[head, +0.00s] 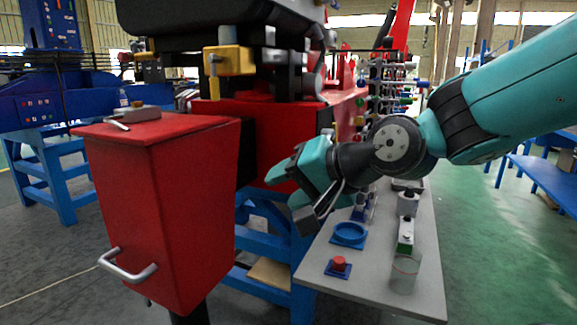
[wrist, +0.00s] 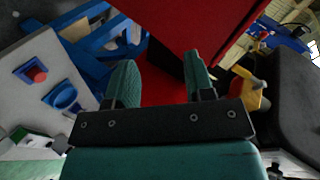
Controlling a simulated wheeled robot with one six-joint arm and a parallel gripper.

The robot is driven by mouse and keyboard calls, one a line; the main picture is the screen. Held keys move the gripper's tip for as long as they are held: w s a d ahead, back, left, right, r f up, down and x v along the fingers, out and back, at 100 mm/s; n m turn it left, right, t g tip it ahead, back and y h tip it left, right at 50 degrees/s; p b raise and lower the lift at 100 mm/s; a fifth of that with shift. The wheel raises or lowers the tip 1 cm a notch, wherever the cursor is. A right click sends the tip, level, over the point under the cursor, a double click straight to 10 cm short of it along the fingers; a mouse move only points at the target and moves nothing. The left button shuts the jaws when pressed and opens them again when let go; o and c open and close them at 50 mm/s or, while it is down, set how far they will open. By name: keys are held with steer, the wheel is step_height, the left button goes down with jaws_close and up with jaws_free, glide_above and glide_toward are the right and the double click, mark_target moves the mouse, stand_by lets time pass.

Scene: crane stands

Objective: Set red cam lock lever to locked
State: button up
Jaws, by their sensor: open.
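A red box (head: 165,200) stands at the left in the head view. On its top lies a small grey metal lever fitting (head: 118,123) on a block; this may be the cam lock lever, but I cannot tell its set position. A curved metal handle (head: 128,270) is on the box's front. My gripper (head: 287,198) is open and empty, right of the box and clearly apart from the lever. In the wrist view, my gripper (wrist: 160,75) has its fingers spread before red surfaces (wrist: 185,22); I cannot make out the lever there.
A yellow bracket (head: 228,62) sits above, on the red machine (head: 285,125) behind the box. A grey table (head: 330,270) at the right holds a red button (head: 339,264), a blue ring (head: 349,233) and a clear cup (head: 404,275).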

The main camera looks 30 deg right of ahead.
steer(key=shift+s+a+n, duration=0.25)
steer(key=shift+a+n, duration=0.05)
steer(key=shift+c, duration=0.5)
